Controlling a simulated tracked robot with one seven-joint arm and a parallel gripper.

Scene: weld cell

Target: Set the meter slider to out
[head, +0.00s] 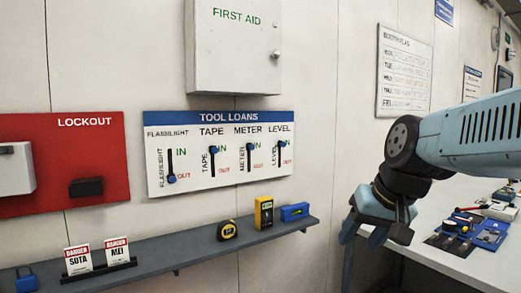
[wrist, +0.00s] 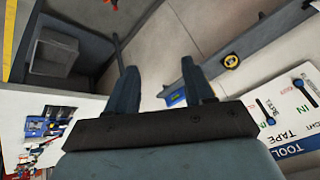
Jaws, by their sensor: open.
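The TOOL LOANS board (head: 153,184) is on the wall in the head view, with several vertical slots. The meter slider (head: 249,148) is a blue knob at the top of its dark slot, beside the green IN; the red OUT is lower. My gripper (head: 372,236) is open and empty, right of the board and pointing down, well apart from the slider. In the wrist view both fingers (wrist: 160,68) are spread with nothing between them. Part of the board (wrist: 287,118) shows there at lower right; I cannot make out the meter slider.
The flashlight slider (head: 172,179) is at OUT; the tape (head: 213,150) and level (head: 282,144) sliders are at IN. Below, a shelf (head: 190,255) carries a tape measure (head: 227,230), a yellow meter (head: 264,212) and a blue level (head: 295,212). A workbench (head: 470,262) stands right.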

